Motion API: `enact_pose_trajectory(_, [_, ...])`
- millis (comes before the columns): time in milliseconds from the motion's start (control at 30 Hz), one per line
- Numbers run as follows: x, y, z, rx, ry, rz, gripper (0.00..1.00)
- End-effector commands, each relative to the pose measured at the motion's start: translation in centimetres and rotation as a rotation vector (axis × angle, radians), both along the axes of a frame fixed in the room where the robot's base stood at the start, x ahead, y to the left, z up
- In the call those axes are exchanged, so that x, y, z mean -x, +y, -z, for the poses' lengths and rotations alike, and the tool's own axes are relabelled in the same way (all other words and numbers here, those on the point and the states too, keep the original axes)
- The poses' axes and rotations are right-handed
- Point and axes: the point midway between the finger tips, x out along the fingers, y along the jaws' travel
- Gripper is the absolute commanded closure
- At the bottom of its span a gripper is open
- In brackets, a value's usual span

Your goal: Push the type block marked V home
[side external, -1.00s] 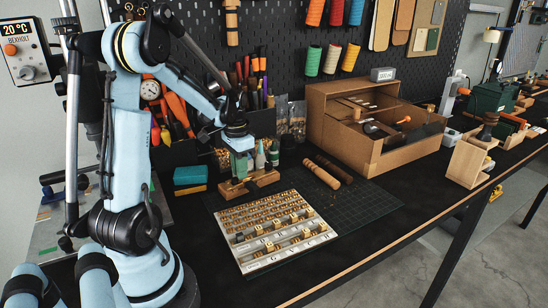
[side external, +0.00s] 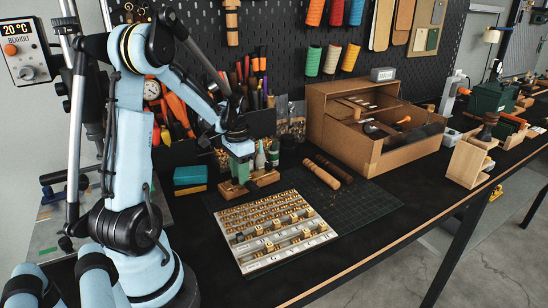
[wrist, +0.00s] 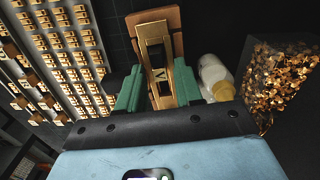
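The type block marked V (wrist: 161,75) shows in the wrist view as a brass piece with its letter facing the camera, sitting in a narrow brass channel (wrist: 151,40) on a wooden holder (wrist: 174,22). My gripper (wrist: 158,88) has its two green fingers apart, one on each side of the channel and block. I cannot tell whether either finger touches them. In the side external view my gripper (side external: 240,173) is low over the wooden holder (side external: 264,179); the block is too small or hidden to make out there.
A tray of brass type (side external: 270,262) lies on the cutting mat in front of the holder. Two wooden rods (side external: 328,171) lie to the right. A white bottle with a yellow cap (wrist: 214,75) and a clear container of brass bits (wrist: 283,75) stand close beside my gripper.

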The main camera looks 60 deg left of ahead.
Motion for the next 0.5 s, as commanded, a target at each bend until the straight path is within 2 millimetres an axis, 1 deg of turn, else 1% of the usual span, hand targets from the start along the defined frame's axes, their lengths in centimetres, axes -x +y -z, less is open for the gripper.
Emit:
enact_pose_trajectory(33, [0.0,0.0,-0.01,0.0,0.0,0.0,0.56])
enact_pose_trajectory(67, [0.0,0.0,-0.01,0.0,0.0,0.0,0.54])
enact_pose_trajectory(500, [-0.02,-0.09,-0.16,0.003,0.0,0.001,0.54])
